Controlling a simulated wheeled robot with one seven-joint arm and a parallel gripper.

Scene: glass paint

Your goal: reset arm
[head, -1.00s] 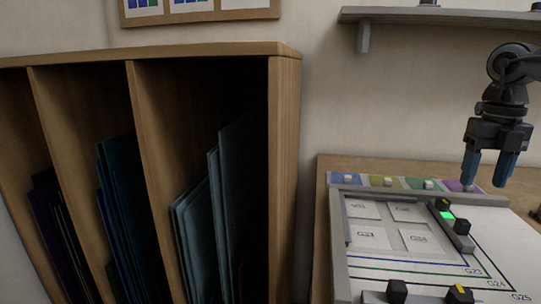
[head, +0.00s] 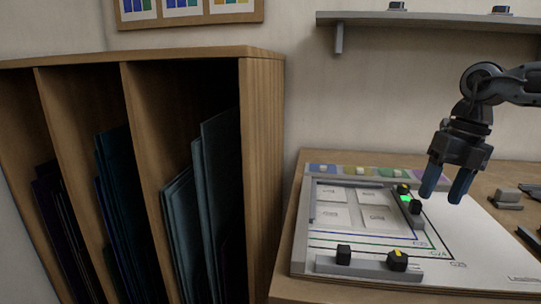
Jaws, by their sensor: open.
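My gripper (head: 446,190) hangs from my arm at the right of the head view. Its two blue fingers point down and stand apart, with nothing between them. It appears above the right part of a white board (head: 455,225) on the wooden table. The board carries a grey frame holding several pale square tiles (head: 371,216). A grey bar with black knobs and a lit green patch (head: 406,199) lies along the frame's right side, left of my gripper.
A wooden rack (head: 262,150) with dark and teal glass sheets (head: 217,170) fills the left. A grey shelf (head: 430,20) is on the wall above. Another grey bar with black knobs (head: 365,267) lies at the board's front. Small grey items (head: 507,197) lie at the right.

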